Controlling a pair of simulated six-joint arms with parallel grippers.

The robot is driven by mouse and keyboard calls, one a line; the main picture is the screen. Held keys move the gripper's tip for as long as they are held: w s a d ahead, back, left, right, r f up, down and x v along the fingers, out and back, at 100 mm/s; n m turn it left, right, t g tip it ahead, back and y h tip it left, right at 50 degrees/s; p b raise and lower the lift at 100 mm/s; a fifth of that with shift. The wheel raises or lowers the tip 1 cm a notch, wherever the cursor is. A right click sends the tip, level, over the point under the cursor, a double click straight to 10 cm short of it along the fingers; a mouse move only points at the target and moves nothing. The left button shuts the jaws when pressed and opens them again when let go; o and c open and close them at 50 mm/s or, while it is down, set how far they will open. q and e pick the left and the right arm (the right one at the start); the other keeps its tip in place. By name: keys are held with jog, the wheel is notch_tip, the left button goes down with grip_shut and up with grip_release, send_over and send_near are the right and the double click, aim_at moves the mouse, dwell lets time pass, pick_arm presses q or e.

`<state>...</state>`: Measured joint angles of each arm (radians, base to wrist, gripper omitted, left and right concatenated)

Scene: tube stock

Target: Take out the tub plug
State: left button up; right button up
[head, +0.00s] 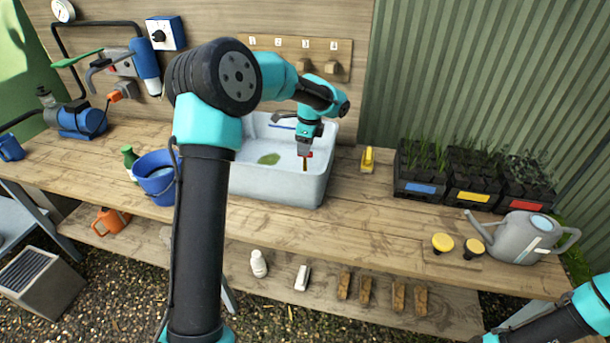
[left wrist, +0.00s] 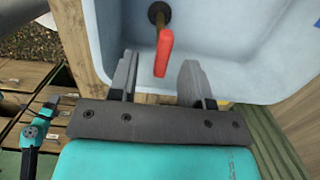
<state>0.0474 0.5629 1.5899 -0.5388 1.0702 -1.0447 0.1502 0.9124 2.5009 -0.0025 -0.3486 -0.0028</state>
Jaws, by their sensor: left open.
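The pale tub (head: 262,183) stands on the wooden bench. In the left wrist view, the tub plug's red handle (left wrist: 165,50) rises on a brass-coloured stem from a dark round base (left wrist: 159,13) on the tub floor. In the head view, the handle (head: 309,155) shows just below my left gripper (head: 304,150). My left gripper (left wrist: 160,78) is open, with the handle's end appearing between its fingertips; contact cannot be told. My right arm shows at the lower right of the head view, and its small gripper (left wrist: 50,103) shows in the left wrist view, jaws unclear.
A green leaf-like patch (head: 269,159) lies in the tub. A blue bucket (head: 155,178) stands left of the tub. A yellow object (head: 367,160), seedling trays (head: 420,190) and a grey watering can (head: 520,238) are on the right. Bench in front of the tub is clear.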

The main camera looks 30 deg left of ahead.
pick_arm(q)
jog(key=shift+f, duration=0.25)
jog(key=shift+w+a+f, duration=0.1)
jog(key=shift+a+f, duration=0.05)
jog(key=shift+f, duration=1.1)
jog(key=shift+w+a+f, duration=0.1)
jog(key=shift+f, duration=1.1)
grip_shut()
